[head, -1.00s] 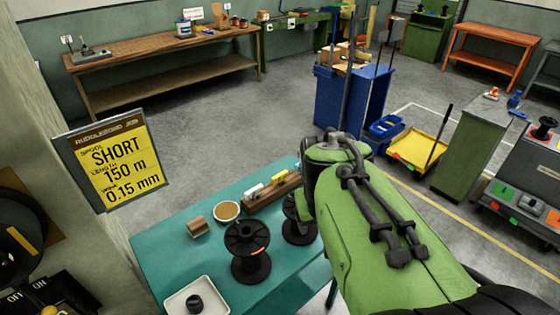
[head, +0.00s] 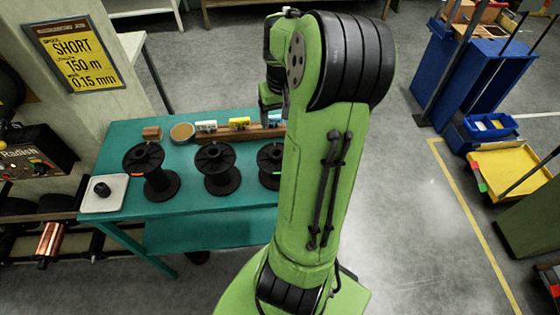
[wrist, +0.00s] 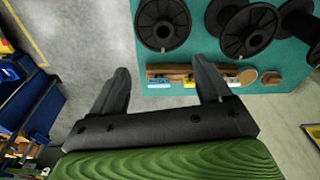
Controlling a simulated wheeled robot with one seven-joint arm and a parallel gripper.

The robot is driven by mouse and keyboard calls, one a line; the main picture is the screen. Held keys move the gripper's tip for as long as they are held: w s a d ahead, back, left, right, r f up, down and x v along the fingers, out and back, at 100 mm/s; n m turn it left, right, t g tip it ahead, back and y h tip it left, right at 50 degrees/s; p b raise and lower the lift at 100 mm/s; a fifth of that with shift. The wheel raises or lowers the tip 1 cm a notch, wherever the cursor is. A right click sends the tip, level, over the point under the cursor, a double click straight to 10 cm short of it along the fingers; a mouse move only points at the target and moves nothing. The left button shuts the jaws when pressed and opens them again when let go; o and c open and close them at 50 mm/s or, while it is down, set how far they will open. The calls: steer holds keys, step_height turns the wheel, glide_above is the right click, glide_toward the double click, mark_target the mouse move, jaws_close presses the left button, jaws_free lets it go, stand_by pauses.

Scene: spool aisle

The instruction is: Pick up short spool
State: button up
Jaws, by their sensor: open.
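Three black spools stand upright in a row on the teal table: left spool (head: 150,172), with a small red-orange mark, middle spool (head: 217,168) and right spool (head: 270,165), partly hidden by my arm. I cannot tell which is the short one. The wrist view shows them too: one spool (wrist: 163,24) at left, another (wrist: 247,32) in the middle and a third (wrist: 300,18) cut by the edge. My gripper (wrist: 162,84) is open and empty, its fingers apart from the spools. In the head view it is mostly hidden behind my arm, near the table's far right side.
The teal table (head: 125,133) also holds a wooden rack (head: 260,134) with small coloured pieces, a round dish (head: 182,132), a wooden block (head: 152,132) and a white tray (head: 105,205). A yellow sign (head: 75,55) reads SHORT, 150 m, 0.15 mm. Blue bins stand right; open floor lies between.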

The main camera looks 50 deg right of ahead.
steer(key=b, duration=0.1)
glide_above(277, 150)
steer(key=s+a, duration=0.1)
steer(key=a, duration=0.1)
step_height(277, 150, down, 10)
steer(key=f, duration=0.6)
steer(key=shift+d, duration=0.4)
steer(key=shift+a+r, duration=0.15)
steer(key=c, duration=0.3)
jaws_close()
